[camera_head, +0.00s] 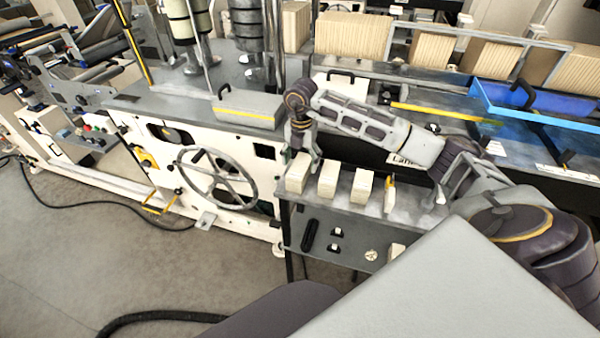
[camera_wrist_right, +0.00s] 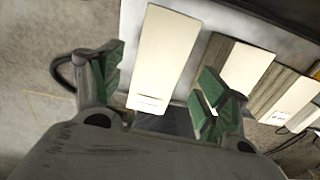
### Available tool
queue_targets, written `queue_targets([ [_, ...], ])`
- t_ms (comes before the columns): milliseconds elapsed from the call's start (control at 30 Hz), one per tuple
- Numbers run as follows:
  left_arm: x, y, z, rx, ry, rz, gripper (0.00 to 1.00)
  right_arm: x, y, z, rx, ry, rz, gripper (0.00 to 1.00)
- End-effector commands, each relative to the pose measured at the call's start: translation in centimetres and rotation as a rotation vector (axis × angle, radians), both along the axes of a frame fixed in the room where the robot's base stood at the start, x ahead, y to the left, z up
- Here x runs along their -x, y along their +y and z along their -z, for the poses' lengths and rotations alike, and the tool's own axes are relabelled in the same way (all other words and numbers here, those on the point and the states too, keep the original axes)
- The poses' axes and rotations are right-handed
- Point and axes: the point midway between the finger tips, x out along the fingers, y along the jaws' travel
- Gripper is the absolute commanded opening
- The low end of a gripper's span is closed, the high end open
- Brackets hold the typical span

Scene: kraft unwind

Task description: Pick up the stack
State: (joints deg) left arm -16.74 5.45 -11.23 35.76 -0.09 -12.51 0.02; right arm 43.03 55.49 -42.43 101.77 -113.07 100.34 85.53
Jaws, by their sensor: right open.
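Several cream stacks of paper stand in a row on a small grey table (camera_head: 342,208). The leftmost stack (camera_head: 297,174) is nearest my right gripper (camera_head: 303,148), which points down just above it in the head view. In the right wrist view, that gripper's green-padded fingers are open. A cream stack (camera_wrist_right: 165,58) shows between and beyond them, with a small printed label at its near end. Whether a finger touches it cannot be told. My left gripper is not in view.
Other stacks (camera_head: 328,180) (camera_head: 361,187) stand close to the right. A white machine with a handwheel (camera_head: 217,178) borders the table on the left. A conveyor with larger stacks (camera_head: 352,36) and a blue tray (camera_head: 530,98) lie behind. Open floor (camera_head: 90,240) is at left.

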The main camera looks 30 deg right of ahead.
Motion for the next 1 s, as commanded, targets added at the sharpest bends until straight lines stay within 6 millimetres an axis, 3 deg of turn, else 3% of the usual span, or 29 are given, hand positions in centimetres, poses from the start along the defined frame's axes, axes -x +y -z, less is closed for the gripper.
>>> queue_targets([
  [167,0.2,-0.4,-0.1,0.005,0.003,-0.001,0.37,0.0,0.0,1.2,0.001,0.001,0.001,0.75],
  [667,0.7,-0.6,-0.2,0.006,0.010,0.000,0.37,0.0,0.1,1.7,0.000,0.001,0.000,0.75],
  [1000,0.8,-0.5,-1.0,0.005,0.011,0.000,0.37,-0.1,0.3,5.3,0.000,0.002,0.000,0.75],
])
